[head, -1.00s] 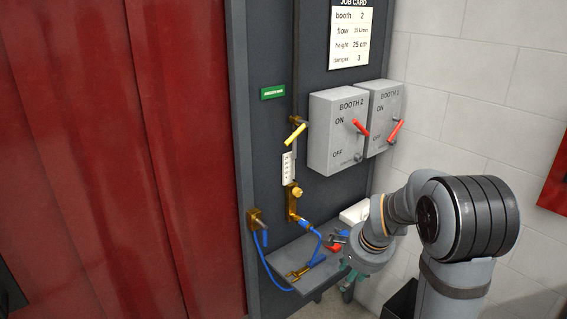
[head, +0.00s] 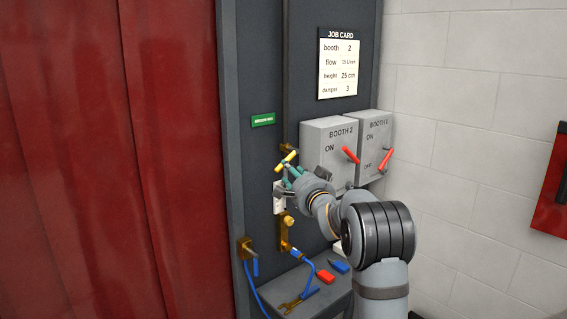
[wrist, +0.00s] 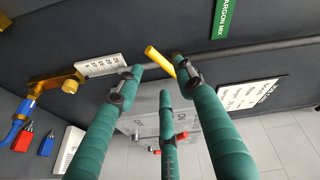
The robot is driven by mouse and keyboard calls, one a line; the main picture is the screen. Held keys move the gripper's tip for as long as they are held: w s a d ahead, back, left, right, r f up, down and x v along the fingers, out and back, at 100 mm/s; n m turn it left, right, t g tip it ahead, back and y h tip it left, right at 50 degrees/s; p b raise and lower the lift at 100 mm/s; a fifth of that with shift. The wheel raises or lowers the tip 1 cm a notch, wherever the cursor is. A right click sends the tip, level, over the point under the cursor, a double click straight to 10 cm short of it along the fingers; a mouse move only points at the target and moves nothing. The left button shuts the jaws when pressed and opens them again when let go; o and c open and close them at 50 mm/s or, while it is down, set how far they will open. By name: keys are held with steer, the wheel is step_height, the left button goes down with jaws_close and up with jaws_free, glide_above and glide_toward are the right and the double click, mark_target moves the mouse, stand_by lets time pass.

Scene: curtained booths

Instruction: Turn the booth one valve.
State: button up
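A grey box labelled BOOTH 1 (head: 376,135) with a slanted red handle (head: 386,161) stands on the panel at the right. Beside it is a grey box labelled BOOTH 2 (head: 325,136) with its own red handle (head: 350,154). A yellow valve handle (head: 286,160) sits on the vertical pipe left of the boxes. My gripper (head: 287,174) is at this yellow handle, away from the red ones. In the wrist view, its green fingers are open and the yellow handle (wrist: 158,61) lies between two fingertips. I cannot tell whether they touch it.
A job card (head: 338,64) reading booth 2 hangs above. Below are a brass fitting (head: 285,232) with a blue hose (head: 307,271) and a shelf holding red (head: 325,276) and blue (head: 339,267) pieces. A red curtain (head: 100,160) hangs left.

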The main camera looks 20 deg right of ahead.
steer(key=shift+w+d+f+p, duration=0.15)
steer(key=shift+w+p, duration=0.75)
steer(key=shift+w, duration=0.95)
steer(key=shift+w+d+r+p, duration=0.1)
steer(key=shift+w+d+p, duration=0.15)
steer(key=shift+w+p, duration=1.1)
steer(key=shift+w+b, duration=0.45)
steer(key=shift+b, duration=0.05)
steer(key=shift+c, duration=0.6)
steer(key=c, duration=0.7)
jaws_close()
